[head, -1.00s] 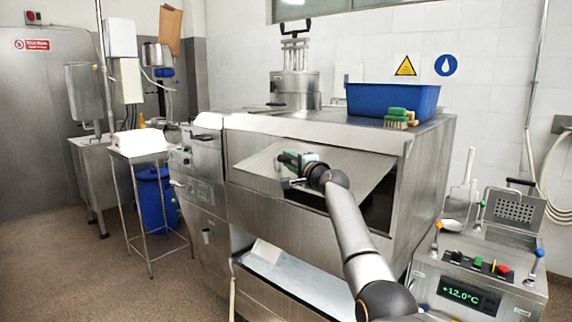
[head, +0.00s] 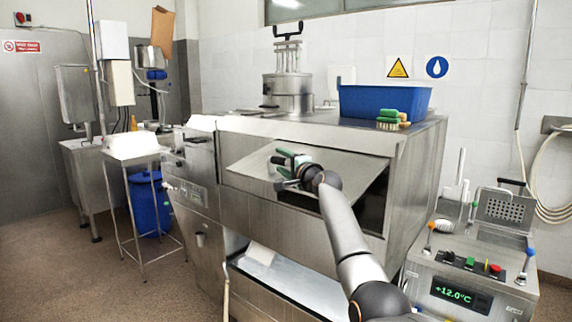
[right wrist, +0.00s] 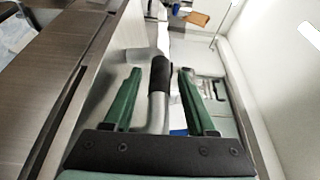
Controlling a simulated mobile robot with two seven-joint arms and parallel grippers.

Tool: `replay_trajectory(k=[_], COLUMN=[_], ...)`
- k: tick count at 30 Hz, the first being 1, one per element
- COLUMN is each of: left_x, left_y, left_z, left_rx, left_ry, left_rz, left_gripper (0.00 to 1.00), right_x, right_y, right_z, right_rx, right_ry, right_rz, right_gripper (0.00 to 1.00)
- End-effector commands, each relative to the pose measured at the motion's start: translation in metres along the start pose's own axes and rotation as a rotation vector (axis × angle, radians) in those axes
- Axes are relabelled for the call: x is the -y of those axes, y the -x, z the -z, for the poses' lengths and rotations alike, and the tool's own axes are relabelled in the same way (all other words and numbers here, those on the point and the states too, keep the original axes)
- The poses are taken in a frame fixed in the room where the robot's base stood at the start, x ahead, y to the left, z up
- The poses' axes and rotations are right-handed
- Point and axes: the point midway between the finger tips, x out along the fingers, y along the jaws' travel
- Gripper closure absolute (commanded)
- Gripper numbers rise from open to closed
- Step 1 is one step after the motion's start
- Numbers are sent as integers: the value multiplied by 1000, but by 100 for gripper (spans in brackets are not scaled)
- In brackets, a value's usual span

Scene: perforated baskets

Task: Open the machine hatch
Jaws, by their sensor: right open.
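The machine hatch (head: 345,168) is a flat steel panel in the front of the big steel machine (head: 285,225). It stands tilted out, with a dark gap under its lower right edge. My right gripper (head: 283,160), with green fingers, is in front of the hatch's left half. In the right wrist view, the open fingers (right wrist: 160,80) lie on either side of a bar handle with a black sleeve (right wrist: 161,78), with gaps between. Whether a finger touches it I cannot tell. My left gripper is not in view.
A blue bin (head: 385,101) and brushes (head: 392,118) sit on top of the machine. A control unit with a display (head: 465,285) stands at the right. A wire-legged stand (head: 135,148) and a blue barrel (head: 152,203) are at the left. The floor at the left front is clear.

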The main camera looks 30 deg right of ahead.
Motion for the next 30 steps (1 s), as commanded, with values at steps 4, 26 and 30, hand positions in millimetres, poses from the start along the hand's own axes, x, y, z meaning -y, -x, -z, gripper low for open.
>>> replay_trajectory(k=[4, 26, 30], left_x=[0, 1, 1], left_y=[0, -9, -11], left_z=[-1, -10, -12], left_rx=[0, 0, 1], left_ry=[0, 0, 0], left_rz=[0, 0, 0], left_gripper=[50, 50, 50], right_x=[0, -2, -2], right_y=[4, 80, 98], right_z=[0, 0, 0], right_rx=[1, -1, -1], right_ry=[-1, 2, 1], right_rz=[2, 2, 1], right_gripper=[43, 43, 43])
